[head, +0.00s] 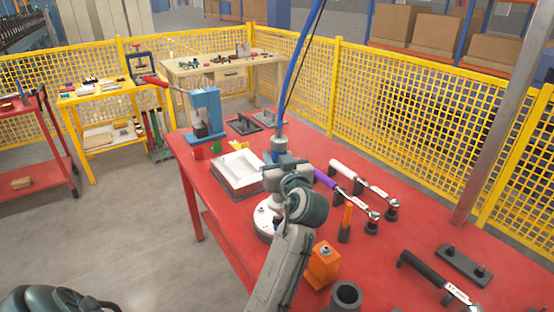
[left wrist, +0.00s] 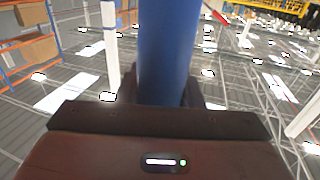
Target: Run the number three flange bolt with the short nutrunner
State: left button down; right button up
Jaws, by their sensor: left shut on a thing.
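My left gripper (head: 280,162) is shut on an upright blue-grey tool body, seemingly the short nutrunner (head: 278,145), over the red bench. A blue hose runs up from its top. In the left wrist view its blue body (left wrist: 165,50) stands between the jaws (left wrist: 165,105). A pale round part, perhaps the flange (head: 262,222), sits on the bench below the gripper, partly covered by my arm. The tool's lower end and the number three bolt cannot be made out. My right gripper is not in view.
The red bench (head: 215,192) holds a white tray (head: 240,170), a blue press (head: 207,112), purple-handled (head: 325,179) and white-handled wrenches (head: 342,168), an orange block (head: 322,264) and a black-handled wrench (head: 425,270). Yellow mesh fencing (head: 400,130) stands behind. Open floor lies left.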

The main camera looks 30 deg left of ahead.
pick_arm(q)
jog(key=shift+r+p, duration=1.05)
jog(key=shift+r, duration=0.95)
